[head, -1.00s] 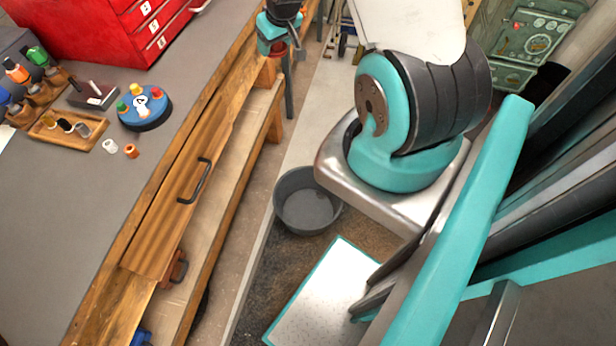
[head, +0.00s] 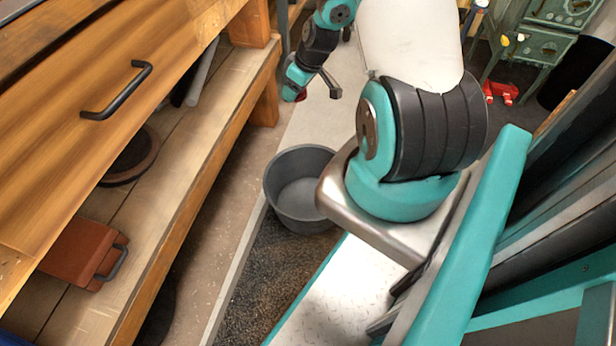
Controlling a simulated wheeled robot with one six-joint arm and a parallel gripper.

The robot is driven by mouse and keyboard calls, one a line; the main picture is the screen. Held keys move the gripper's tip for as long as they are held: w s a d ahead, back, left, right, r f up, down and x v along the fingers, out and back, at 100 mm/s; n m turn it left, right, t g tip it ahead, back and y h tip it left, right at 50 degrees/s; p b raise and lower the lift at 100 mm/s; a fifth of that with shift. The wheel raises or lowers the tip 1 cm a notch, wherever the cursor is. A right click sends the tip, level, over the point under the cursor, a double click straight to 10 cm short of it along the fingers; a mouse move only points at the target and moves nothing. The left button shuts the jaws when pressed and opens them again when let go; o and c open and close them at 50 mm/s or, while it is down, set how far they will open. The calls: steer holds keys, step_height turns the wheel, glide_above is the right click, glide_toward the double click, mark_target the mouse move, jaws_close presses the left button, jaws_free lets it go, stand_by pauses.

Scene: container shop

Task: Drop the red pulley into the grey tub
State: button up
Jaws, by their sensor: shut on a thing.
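The grey tub (head: 272,196) stands on the floor near the middle of the head view, upright, and the part of its inside that shows looks empty. My gripper (head: 312,92) is at the far end of my arm, higher in the picture than the tub and apart from it. It is small in view and partly hidden by my own wrist. A small red patch of the red pulley (head: 301,97) shows at the jaws, which are shut on it. Most of the pulley is hidden.
A wooden bench with a handled drawer (head: 150,60) runs along the left. Its lower shelf (head: 150,215) holds a reddish-brown case (head: 85,253) and a dark round thing (head: 133,158). Green machinery (head: 545,50) and a red item (head: 502,91) stand at the back right.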

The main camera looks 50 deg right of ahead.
steer(key=s+f+n+y+b, duration=0.1)
steer(key=s+f+n+b, duration=0.2)
steer(key=f+b, duration=2.7)
step_height(320, 180, down, 6)
steer(key=shift+s+d+r+g, duration=0.1)
steer(key=shift+s+d+g, duration=0.05)
steer(key=shift+d+g, duration=0.2)
steer(key=o, duration=1.1)
steer(key=shift+o, duration=0.2)
steer(key=p+v, duration=0.9)
steer(key=v, duration=0.8)
steer(key=shift+s, duration=0.25)
steer(key=shift+d, duration=0.1)
